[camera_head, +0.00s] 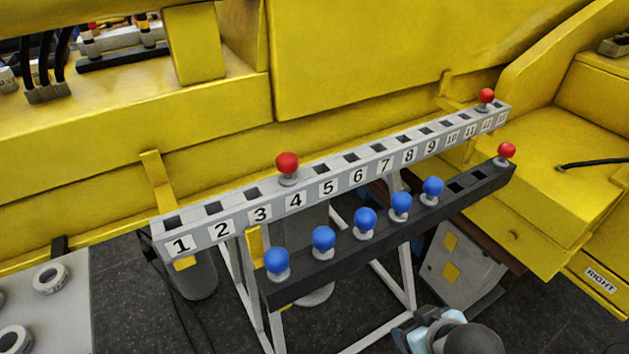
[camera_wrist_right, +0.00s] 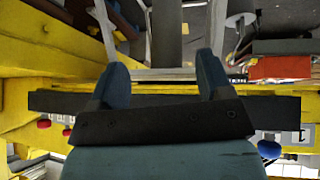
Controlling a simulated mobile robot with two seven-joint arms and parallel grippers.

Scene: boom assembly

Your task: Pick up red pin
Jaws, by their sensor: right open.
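Three red pins show in the head view. One red pin (camera_head: 507,150) stands in the right end of the black rail (camera_head: 330,268). Another red pin (camera_head: 287,163) stands by number 4 on the grey numbered rail (camera_head: 222,231), and a third red pin (camera_head: 486,97) stands near its far right end. My right gripper (camera_head: 408,328) is low at the bottom right, below and apart from the rails. In the right wrist view its fingers (camera_wrist_right: 162,68) are spread with nothing between them. A red pin head (camera_wrist_right: 43,124) shows there at the left. My left gripper is not in view.
Several blue pins (camera_head: 365,222) stand along the black rail; two empty square holes lie left of its red pin. A yellow machine body (camera_head: 370,60) rises behind the rails. A grey box (camera_head: 462,268) stands below them. A table with tape rolls (camera_head: 51,278) is at the left.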

